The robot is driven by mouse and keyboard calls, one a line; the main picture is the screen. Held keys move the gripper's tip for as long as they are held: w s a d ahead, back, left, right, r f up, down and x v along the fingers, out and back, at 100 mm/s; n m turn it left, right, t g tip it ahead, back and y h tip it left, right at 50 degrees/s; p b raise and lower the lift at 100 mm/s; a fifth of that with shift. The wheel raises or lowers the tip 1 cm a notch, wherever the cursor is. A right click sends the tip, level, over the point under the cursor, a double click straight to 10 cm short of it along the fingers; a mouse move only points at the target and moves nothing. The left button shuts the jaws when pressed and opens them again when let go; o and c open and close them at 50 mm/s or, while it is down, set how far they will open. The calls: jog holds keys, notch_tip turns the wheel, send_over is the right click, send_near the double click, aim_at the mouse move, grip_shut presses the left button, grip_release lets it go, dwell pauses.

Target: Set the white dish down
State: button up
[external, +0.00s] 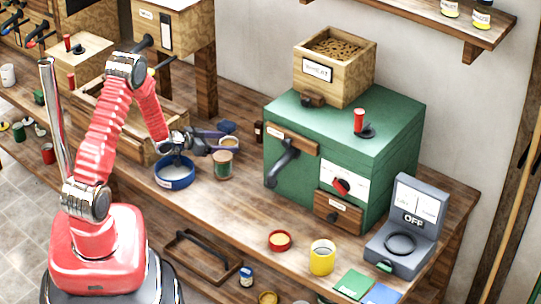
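The white dish (229,142) is small and round, with something tan inside. It is between the dark fingers of my gripper (222,142), which look shut on its sides. The gripper reaches in from the left, and the dish appears held above the bench, just over a jar with a green band (222,166). The fingers cover parts of the dish's sides, and its underside cannot be made out.
The green mill (330,140) blocks the right side. A red-rimmed dish (280,241), a yellow cup (322,259) and a grey scale (399,262) stand front right. Bare bench (236,211) lies before the jar.

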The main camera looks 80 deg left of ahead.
jog(key=shift+o, duration=0.4)
jog(key=shift+r, duration=0.1)
jog(key=v, duration=0.4)
jog(key=shift+s+r, duration=0.15)
jog(key=shift+s, duration=0.15)
notch_tip(320, 180, up, 7)
jog(key=shift+d, duration=0.15)
jog(key=shift+s, duration=0.1)
dwell(0.3)
dwell(0.3)
